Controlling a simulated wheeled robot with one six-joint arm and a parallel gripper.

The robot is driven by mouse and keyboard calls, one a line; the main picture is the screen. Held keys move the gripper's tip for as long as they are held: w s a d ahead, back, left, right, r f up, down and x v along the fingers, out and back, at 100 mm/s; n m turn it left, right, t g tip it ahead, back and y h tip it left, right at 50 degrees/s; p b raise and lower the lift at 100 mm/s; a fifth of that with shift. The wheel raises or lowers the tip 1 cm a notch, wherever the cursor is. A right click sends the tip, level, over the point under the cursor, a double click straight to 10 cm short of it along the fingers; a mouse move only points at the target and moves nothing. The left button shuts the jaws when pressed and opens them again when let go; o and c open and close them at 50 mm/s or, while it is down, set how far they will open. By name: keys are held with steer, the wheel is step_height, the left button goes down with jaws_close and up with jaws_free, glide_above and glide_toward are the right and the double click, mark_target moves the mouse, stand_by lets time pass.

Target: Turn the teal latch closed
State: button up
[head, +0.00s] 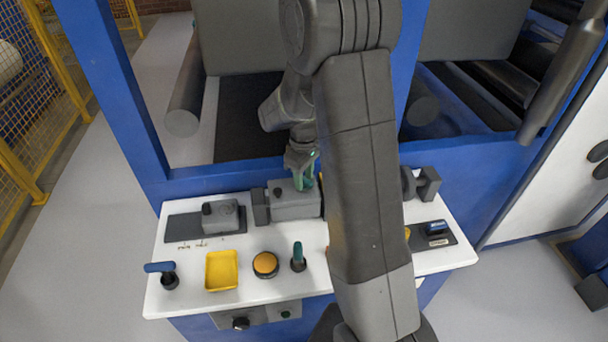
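A teal upright handle (298,250) on a small dark base stands near the front of the white panel, right of the orange button; I take it to be the latch. My gripper (304,176) points down over the grey block (293,205) at the back of the panel, behind the teal handle and apart from it. Teal-green parts show at the gripper's fingertips; whether they are its fingers or something held is too small to tell. The gap between the fingers is not clear. My arm covers the panel right of the handle.
The white panel (190,252) also holds a blue lever (160,267), a yellow tray (222,284), an orange button (265,263), a grey box (220,215) and a blue switch (436,228). A blue machine frame (210,180) rises behind. Yellow fencing (35,100) stands far left.

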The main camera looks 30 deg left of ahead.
jaws_close()
steer(key=shift+m, duration=0.4)
steer(key=m+b, duration=0.1)
steer(key=m, duration=0.2)
steer(key=shift+m, duration=0.3)
steer(key=shift+m+b, duration=0.55)
steer(key=shift+m, duration=1.45)
jaws_free()
